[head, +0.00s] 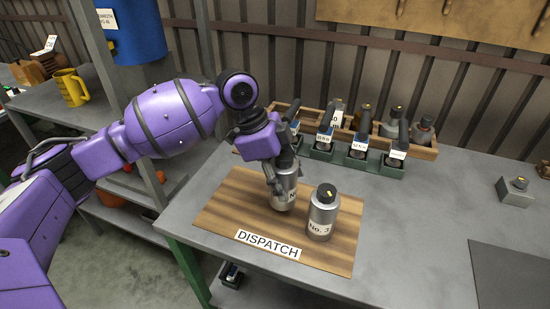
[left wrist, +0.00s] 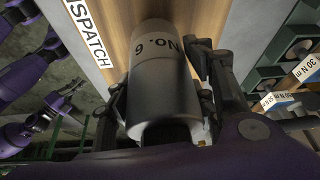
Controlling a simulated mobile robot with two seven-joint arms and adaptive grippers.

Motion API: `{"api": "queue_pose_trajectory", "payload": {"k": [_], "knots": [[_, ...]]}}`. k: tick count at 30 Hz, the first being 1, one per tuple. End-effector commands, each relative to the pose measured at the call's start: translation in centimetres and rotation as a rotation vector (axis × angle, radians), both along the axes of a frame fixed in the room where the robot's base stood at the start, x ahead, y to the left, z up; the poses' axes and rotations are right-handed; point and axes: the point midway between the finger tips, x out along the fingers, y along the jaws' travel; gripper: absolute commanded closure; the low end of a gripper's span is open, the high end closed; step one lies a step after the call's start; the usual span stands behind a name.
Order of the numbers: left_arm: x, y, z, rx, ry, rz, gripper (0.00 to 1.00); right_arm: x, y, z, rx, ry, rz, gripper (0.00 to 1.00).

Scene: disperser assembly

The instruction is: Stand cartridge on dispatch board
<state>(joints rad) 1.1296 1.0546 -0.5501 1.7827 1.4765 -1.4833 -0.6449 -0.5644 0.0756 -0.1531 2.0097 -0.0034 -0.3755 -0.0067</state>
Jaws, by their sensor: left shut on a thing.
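My left gripper (head: 277,182) is shut on a silver cartridge (head: 284,194) and holds it upright at the back middle of the wooden dispatch board (head: 235,205). I cannot tell whether its base touches the board. In the left wrist view this cartridge (left wrist: 163,85) sits between the two fingers (left wrist: 160,105), and its number label faces the camera upside down. A second cartridge, marked No. 3 (head: 322,215), stands upright on the board to the right, apart from the held one. Purple and dark parts, seemingly my right arm, show small at the left wrist view's left edge; its jaw state is unclear.
Behind the board, a row of tools with labels stands in green holders (head: 357,160), with a wooden rack (head: 420,151) behind them. A small grey block (head: 515,191) and a dark mat (head: 510,270) lie on the right. The grey tabletop (head: 410,220) right of the board is clear.

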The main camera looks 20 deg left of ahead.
Motion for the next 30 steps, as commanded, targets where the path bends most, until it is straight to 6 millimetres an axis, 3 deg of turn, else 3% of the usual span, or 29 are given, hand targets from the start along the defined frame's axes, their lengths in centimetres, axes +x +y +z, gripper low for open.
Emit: {"api": "queue_pose_trajectory", "payload": {"k": [9, 20, 21, 24, 30], "knots": [[0.1, 0.0, -3.9, -0.003, -0.003, 0.0, 1.0, 0.6, 0.1, 0.1, 0.001, -0.013, 0.003, 1.0], [0.1, -0.1, -4.2, -0.002, -0.005, 0.0, 1.0, 0.7, 0.1, 0.3, 0.001, -0.014, 0.003, 1.0], [0.0, 0.0, -4.3, 0.0, -0.001, -0.001, 0.45, 0.7, 0.1, 0.2, 0.001, -0.014, 0.003, 1.0], [0.0, 0.0, -4.4, 0.0, 0.0, 0.0, 0.32, 0.7, 0.1, 0.2, 0.001, -0.014, 0.003, 1.0], [0.0, 0.0, -4.4, 0.0, 0.0, 0.0, 0.31, 0.6, 0.1, 0.2, 0.001, -0.013, 0.002, 1.0]]}}
